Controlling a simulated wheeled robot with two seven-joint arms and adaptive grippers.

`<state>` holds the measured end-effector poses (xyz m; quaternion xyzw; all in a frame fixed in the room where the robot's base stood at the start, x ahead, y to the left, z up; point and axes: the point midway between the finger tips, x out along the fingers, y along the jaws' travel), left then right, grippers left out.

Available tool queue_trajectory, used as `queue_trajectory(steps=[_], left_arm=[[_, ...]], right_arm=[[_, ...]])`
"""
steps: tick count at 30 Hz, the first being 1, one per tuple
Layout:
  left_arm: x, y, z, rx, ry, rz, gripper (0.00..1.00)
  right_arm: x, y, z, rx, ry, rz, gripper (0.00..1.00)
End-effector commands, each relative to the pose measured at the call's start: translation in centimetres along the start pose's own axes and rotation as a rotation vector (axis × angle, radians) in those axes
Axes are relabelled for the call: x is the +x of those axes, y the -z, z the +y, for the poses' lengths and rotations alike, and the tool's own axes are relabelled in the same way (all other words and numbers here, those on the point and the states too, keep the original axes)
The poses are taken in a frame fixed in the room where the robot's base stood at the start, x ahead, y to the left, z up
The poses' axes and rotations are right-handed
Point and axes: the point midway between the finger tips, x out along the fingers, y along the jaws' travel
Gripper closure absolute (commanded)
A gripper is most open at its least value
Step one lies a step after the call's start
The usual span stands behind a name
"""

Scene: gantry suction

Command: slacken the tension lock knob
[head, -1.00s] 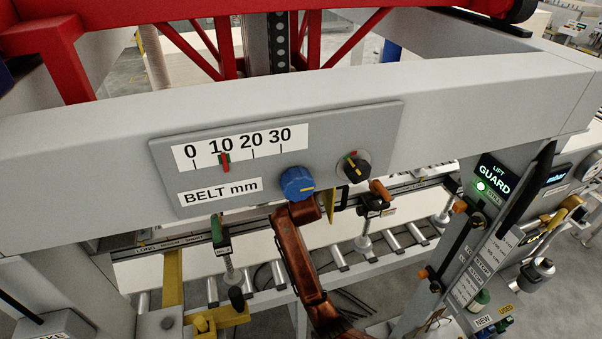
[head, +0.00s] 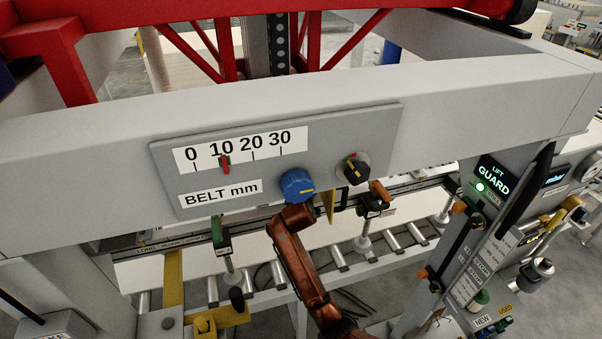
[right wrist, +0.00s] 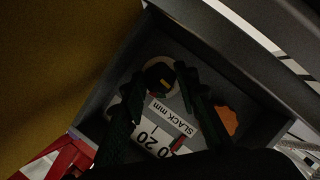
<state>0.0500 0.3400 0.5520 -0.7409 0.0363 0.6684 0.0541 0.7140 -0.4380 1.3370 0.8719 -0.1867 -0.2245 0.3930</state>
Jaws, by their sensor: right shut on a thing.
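In the right wrist view a round black knob (right wrist: 160,76) with a yellow mark and a pale collar sits on a grey panel. My right gripper (right wrist: 161,82) has its dark green fingers on either side of this knob, shut on it. A "SLACK mm" label (right wrist: 172,117) and a scale reading 20 lie below it, partly covered by a finger. In the head view a copper arm link of mine reaches up to the lower edge of the beam; its gripper is hidden there. I cannot tell which knob is the tension lock. My left gripper is not in view.
An orange knob (right wrist: 227,121) is beside the right finger. The grey beam (head: 480,100) carries a "BELT mm" panel (head: 340,130) with a blue knob (head: 296,184), a black knob (head: 353,171) and a pointer near 10. A roller conveyor (head: 395,243) and guard post (head: 495,185) stand beyond.

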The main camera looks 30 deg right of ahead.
Motion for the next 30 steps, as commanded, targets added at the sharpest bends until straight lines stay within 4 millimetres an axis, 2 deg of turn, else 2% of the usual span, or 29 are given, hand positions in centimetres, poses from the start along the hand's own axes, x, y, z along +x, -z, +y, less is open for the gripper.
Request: queue_trajectory(steps=[15,30], left_arm=[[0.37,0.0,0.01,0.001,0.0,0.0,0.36],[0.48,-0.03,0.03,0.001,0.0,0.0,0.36]], right_arm=[[0.07,-0.12,-0.41,-0.3,-0.122,0.0,0.96],[0.06,-0.09,-0.36,-0.355,-0.146,0.0,0.96]])
